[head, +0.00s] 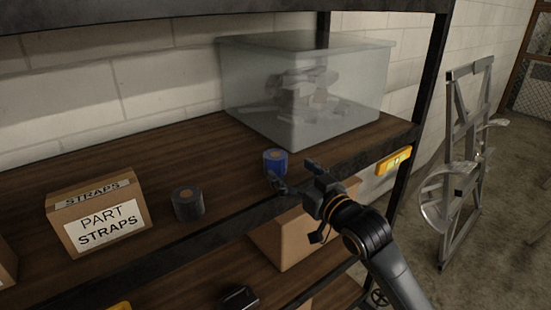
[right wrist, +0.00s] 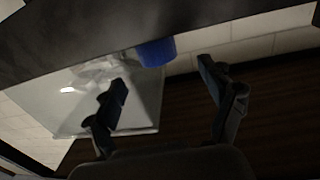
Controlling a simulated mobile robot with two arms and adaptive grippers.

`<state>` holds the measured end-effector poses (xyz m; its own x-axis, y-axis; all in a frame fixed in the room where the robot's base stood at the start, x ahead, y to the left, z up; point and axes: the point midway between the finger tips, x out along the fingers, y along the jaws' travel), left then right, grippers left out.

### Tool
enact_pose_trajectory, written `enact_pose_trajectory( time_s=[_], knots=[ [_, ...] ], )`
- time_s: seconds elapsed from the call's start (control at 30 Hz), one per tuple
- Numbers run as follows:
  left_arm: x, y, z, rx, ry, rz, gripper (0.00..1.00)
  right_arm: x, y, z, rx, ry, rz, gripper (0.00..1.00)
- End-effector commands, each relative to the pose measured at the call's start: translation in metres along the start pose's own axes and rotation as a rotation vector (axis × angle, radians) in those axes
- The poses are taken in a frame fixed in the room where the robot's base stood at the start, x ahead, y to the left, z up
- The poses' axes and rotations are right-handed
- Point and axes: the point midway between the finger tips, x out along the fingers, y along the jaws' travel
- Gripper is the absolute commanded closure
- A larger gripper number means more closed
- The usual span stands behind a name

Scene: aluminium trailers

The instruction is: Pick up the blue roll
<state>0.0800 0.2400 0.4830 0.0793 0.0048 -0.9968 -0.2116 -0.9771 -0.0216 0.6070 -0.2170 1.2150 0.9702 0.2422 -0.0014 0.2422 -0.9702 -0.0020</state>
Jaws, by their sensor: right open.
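The blue roll (head: 275,161) stands upright on the wooden shelf (head: 232,170), close to its front edge and in front of the clear bin. My right gripper (head: 291,173) is at the shelf's front edge, just in front and to the right of the roll. Its fingers are apart, and one fingertip covers the lower part of the roll in the head view. In the right wrist view the blue roll (right wrist: 155,52) shows beyond the open, empty fingers (right wrist: 164,84). I cannot tell whether a finger touches it. My left gripper is not in view.
A dark roll (head: 188,204) and a straps box (head: 99,216) stand to the left on the shelf. A translucent bin (head: 340,100) stands behind. The dark metal front rail (head: 225,219) and a post (head: 428,85) bound the shelf. A cardboard box (head: 285,240) sits below.

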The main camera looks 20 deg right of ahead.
Motion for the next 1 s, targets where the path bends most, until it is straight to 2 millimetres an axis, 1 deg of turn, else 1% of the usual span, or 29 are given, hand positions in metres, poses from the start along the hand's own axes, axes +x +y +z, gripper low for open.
enact_pose_trajectory(
  time_s=[0.03,0.1,0.27,0.37,0.53,0.63,0.77,0.97,1.0],
  knots=[
    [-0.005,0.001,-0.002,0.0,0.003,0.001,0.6,0.009,0.0,-0.003,0.002,0.001,0.001,0.18],
    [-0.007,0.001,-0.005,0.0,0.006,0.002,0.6,0.018,0.0,-0.002,0.002,0.0,0.0,0.18],
    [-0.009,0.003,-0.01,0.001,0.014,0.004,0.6,0.029,0.0,-0.001,0.0,0.0,0.0,0.18],
    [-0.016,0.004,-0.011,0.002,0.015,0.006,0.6,0.037,0.001,-0.003,0.0,0.0,0.0,0.18],
    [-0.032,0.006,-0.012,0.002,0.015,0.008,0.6,0.061,0.005,-0.006,0.0,0.0,0.001,0.18],
    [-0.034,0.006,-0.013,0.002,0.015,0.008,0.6,0.072,0.004,-0.004,0.001,0.0,0.0,0.18],
    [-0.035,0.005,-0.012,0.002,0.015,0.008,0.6,0.08,0.004,-0.002,0.0,0.0,0.0,0.18],
    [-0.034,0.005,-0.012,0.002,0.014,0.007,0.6,0.08,0.004,-0.001,-0.001,0.0,0.0,0.18],
    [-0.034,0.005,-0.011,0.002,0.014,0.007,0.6,0.08,0.004,-0.001,-0.001,0.0,0.0,0.22]
  ],
)
